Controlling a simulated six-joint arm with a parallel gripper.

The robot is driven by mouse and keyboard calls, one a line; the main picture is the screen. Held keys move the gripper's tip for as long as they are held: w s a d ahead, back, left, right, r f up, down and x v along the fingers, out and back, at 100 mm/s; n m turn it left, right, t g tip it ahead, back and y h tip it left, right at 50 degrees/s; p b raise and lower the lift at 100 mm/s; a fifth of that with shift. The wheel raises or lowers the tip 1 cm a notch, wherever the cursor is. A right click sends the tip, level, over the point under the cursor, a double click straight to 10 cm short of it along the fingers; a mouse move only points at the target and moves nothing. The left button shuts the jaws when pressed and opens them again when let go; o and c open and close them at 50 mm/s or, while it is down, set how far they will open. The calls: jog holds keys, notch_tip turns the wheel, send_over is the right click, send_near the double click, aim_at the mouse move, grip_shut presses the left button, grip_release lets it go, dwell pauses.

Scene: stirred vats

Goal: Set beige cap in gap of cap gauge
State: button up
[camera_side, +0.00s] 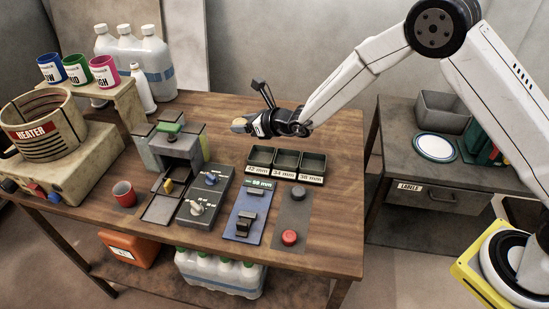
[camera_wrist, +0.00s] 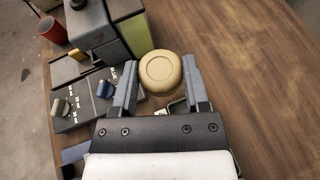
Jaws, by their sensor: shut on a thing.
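My gripper (camera_side: 252,124) is shut on the round beige cap (camera_wrist: 160,72), which sits between the two fingertips in the wrist view. In the side view the cap (camera_side: 239,125) shows at the tip of the gripper, held above the back of the wooden table. What looks like the cap gauge (camera_side: 246,211) is a blue plate with dark blocks and a mm label, lying near the front of the table. My gripper is behind it and well apart from it. The gauge's gap is too small to make out clearly.
A dark machine with a green top (camera_side: 174,145) stands further left. A panel with a red button (camera_side: 290,237) is at the front right. The back right tabletop is clear.

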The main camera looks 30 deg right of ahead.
jog(key=shift+w+d+x, duration=0.4)
jog(key=shift+d+x, duration=0.55)
jog(key=shift+x, duration=3.75)
send_over(218, 144)
jog(key=shift+s+f, duration=0.2)
jog(key=shift+f, duration=2.7)
jog(key=shift+w+f, duration=0.1)
jog(key=shift+w+f, duration=0.1)
jog(key=shift+f, duration=1.6)
jog(key=shift+f, duration=0.15)
jog(key=o, duration=1.2)
jog(key=shift+r, duration=0.25)
